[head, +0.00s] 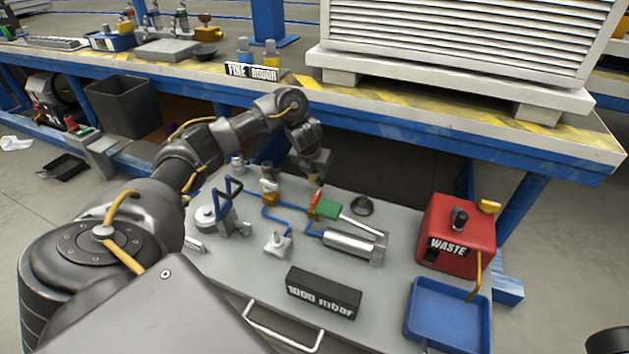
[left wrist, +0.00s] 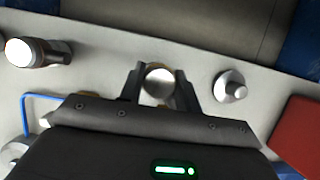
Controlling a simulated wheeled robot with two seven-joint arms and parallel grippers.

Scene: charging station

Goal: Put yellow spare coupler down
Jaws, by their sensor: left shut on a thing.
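My left gripper (head: 316,172) reaches over the back part of the grey cart top (head: 395,285). It is shut on a small round piece, the yellow spare coupler (left wrist: 159,84), which shows a silver round end with a little yellow at its edges between the fingers in the left wrist view. In the head view the fingers mostly hide it, and I cannot tell whether it touches the cart top. The left gripper also shows in the left wrist view (left wrist: 160,92). My right gripper is not in view.
A green-and-orange valve (head: 325,207), blue hoses and a silver cylinder (head: 352,245) lie in front of the gripper. The red waste box (head: 456,228) and blue tray (head: 448,315) are farther right. The workbench edge (head: 450,133) overhangs behind.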

